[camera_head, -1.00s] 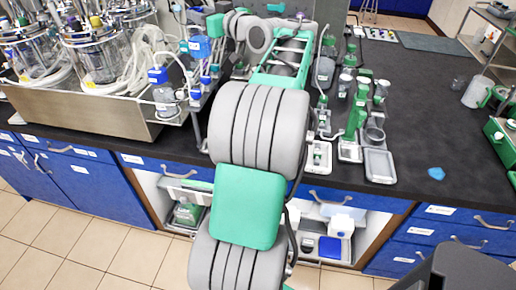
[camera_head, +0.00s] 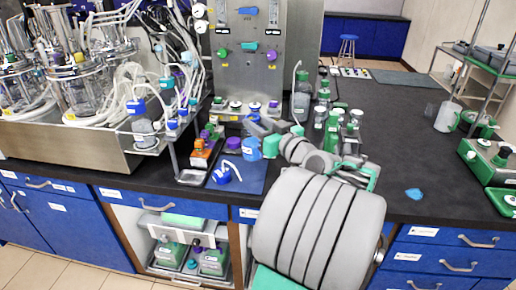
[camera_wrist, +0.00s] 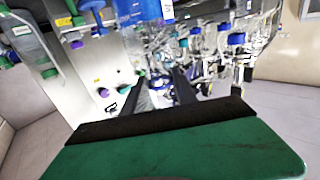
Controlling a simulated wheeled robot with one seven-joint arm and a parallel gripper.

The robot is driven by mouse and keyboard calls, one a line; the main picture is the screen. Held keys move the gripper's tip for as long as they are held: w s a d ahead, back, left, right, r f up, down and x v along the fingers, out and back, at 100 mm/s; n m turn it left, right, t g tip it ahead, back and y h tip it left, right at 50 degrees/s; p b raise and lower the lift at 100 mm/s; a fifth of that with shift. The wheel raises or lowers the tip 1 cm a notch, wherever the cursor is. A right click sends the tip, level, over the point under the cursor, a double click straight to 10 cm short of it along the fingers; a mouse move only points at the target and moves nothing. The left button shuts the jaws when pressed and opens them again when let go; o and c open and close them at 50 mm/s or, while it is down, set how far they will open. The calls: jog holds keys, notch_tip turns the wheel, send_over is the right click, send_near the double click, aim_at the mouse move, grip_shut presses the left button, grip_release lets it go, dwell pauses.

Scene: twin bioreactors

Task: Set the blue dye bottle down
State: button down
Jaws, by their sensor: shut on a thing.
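The blue dye bottle (camera_head: 250,148) appears as a small blue body with a pale label, at the end of my arm above the right part of the dark blue mat. My gripper (camera_head: 256,126) is shut on it, partly hidden by my wrist. In the wrist view the two dark fingers of my gripper (camera_wrist: 162,92) point away from me, with a bit of blue and clear material between them. Whether the bottle touches the mat (camera_head: 251,180) cannot be told.
A blue piece with a white spout (camera_head: 227,174) lies on the mat. An orange block (camera_head: 201,153) and a metal tray (camera_head: 192,177) are left of it. Bioreactor vessels (camera_head: 82,85) stand at left. A control panel (camera_head: 247,70) rises behind.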

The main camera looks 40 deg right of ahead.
jog(key=w+d+f, duration=0.5)
jog(key=f, duration=0.5)
jog(key=shift+w+d, duration=0.25)
jog(key=shift+d, duration=0.05)
jog(key=shift+f, duration=0.2)
jog(key=c, duration=1)
grip_release()
jog(key=shift+o, duration=0.2)
